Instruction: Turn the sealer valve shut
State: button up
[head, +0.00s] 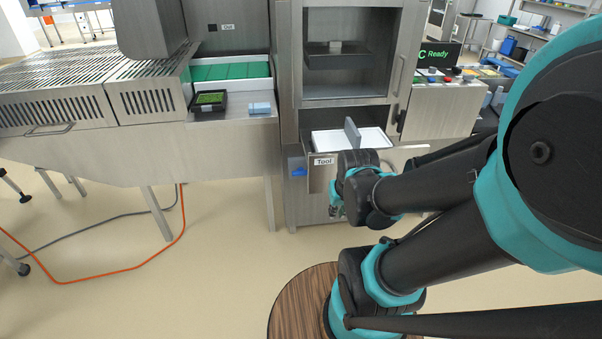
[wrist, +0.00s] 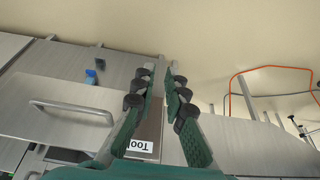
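A small blue part (head: 298,168), which looks like the sealer valve's handle, is on the sealer's front, left of the drawer marked Tool. It also shows in the wrist view as a small blue piece (wrist: 92,75), left of my fingers; its exact turn angle is too small to tell. My gripper (head: 337,207) hangs in front of the sealer, below and to the right of the blue part and apart from it. In the wrist view my gripper (wrist: 166,88) has a gap between its two green-padded fingers and nothing between them.
The conveyor (head: 90,95) is on the left, with a black tray (head: 208,101) of green contents. An orange cable (head: 110,278) lies on the floor. The floor left of my base is largely clear.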

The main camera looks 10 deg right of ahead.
aim_at(300, 171)
jog(key=j+z, duration=0.1)
jog(key=j, duration=2)
jog(key=i+j, duration=0.1)
jog(key=j, duration=0.8)
jog(key=i, duration=0.3)
